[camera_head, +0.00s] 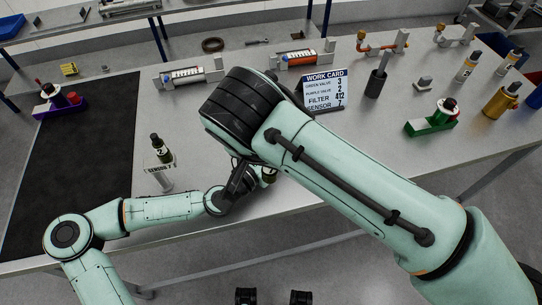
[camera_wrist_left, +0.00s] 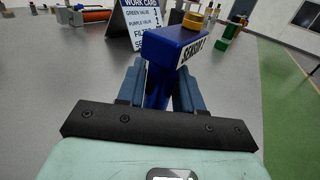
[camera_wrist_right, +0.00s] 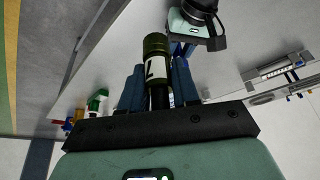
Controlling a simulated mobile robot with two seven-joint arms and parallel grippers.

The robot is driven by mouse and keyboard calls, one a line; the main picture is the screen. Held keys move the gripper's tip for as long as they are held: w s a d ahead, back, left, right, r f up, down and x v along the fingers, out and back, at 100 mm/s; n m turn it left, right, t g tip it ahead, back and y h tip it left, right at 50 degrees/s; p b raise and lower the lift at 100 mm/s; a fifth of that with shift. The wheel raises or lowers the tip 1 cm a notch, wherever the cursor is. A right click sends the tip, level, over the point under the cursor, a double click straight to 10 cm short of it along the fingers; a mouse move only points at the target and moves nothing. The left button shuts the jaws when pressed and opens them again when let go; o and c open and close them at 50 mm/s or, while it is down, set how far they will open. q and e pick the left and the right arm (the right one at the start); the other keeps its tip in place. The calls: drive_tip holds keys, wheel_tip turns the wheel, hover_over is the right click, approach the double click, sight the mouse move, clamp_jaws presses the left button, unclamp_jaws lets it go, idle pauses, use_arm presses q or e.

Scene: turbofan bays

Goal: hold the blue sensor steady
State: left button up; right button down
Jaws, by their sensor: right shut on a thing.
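The blue sensor (camera_wrist_left: 180,45), a block labelled SENSOR 7 with an amber top, shows in the left wrist view. Its narrow blue stem is between the fingers of my left gripper (camera_wrist_left: 160,88), which look shut on it. In the head view my left gripper (camera_head: 248,178) is near the table's front edge, partly behind my right arm. My right gripper (camera_wrist_right: 158,88) is shut on an olive cylinder (camera_wrist_right: 156,50) with a pale label and dark stem. A bit of blue (camera_wrist_right: 180,48) shows behind that cylinder, beside my left gripper. My right gripper is hidden in the head view.
The work card (camera_head: 324,88) stands mid-table. A black mat (camera_head: 75,150) covers the table's left part. A green-based valve (camera_head: 432,120) and several bottles stand at the right.

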use_arm(q)
drive_tip(key=o, duration=0.4)
drive_tip(key=shift+s, duration=0.1)
drive_tip(key=v, duration=1)
drive_tip(key=shift+s+a, duration=0.2)
drive_tip(key=shift+a, duration=0.2)
drive_tip(key=shift+s+a, duration=0.25)
drive_tip(key=shift+s, duration=0.2)
drive_tip(key=shift+s, duration=0.1)
